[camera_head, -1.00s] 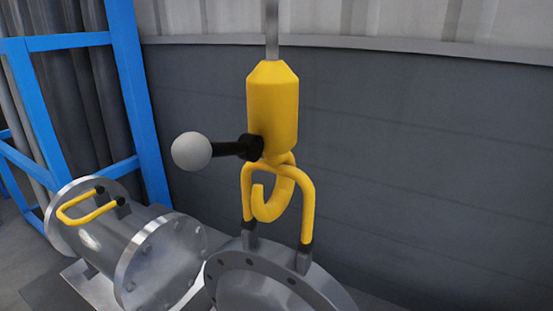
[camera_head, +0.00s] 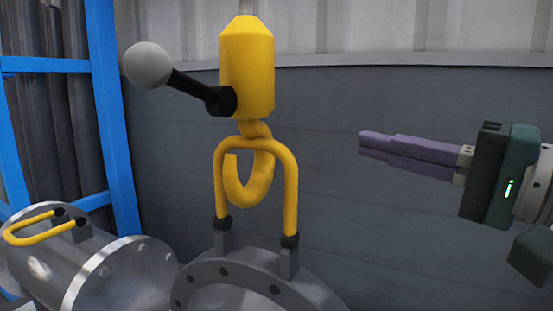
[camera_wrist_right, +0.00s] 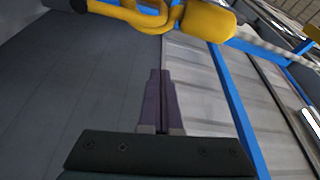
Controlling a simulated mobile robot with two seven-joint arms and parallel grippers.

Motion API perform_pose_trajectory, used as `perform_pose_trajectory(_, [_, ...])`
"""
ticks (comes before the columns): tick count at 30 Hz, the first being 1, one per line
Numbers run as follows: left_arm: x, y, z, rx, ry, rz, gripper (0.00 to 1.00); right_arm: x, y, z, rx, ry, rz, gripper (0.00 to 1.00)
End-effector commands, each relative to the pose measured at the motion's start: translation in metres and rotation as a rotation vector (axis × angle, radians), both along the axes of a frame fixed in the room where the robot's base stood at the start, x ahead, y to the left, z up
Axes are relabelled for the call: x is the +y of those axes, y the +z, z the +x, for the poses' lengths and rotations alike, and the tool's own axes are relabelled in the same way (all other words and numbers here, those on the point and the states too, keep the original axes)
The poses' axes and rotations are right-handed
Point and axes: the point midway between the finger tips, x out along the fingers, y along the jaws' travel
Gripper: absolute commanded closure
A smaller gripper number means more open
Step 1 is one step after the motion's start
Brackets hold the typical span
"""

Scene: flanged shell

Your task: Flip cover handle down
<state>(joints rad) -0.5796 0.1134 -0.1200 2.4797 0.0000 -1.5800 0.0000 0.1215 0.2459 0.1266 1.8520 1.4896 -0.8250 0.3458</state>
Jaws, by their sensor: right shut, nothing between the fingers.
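The round grey cover (camera_head: 235,270) has a yellow U-shaped handle (camera_head: 291,190) standing upright on two black-collared lugs. A yellow hook (camera_head: 240,190) hangs from a yellow block (camera_head: 247,70) and passes through the handle's loop. My right gripper (camera_head: 363,143), with purple fingers, is shut and empty, to the right of the handle and clear of it. In the right wrist view its closed fingertips (camera_wrist_right: 160,75) point toward the yellow block (camera_wrist_right: 208,20) and yellow bars at the top edge. My left gripper is not in view.
A black lever with a grey ball (camera_head: 147,65) sticks out leftward from the block. A flanged metal cylinder (camera_head: 110,275) with its own yellow handle (camera_head: 45,230) lies at lower left. A blue frame (camera_head: 105,110) stands behind it. Free space lies between handle and right gripper.

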Motion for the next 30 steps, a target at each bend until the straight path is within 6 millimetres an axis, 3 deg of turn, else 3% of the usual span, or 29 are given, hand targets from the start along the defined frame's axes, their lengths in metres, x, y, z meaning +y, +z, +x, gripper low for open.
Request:
perform_pose_trajectory(13, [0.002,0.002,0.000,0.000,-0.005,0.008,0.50,0.005,0.002,0.006,-0.001,0.000,0.004,1.00])
perform_pose_trajectory(27, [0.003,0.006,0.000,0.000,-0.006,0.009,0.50,0.060,0.007,0.069,-0.002,0.002,0.004,1.00])
perform_pose_trajectory(30, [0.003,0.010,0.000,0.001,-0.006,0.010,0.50,0.070,0.008,0.073,0.002,0.003,0.001,1.00])
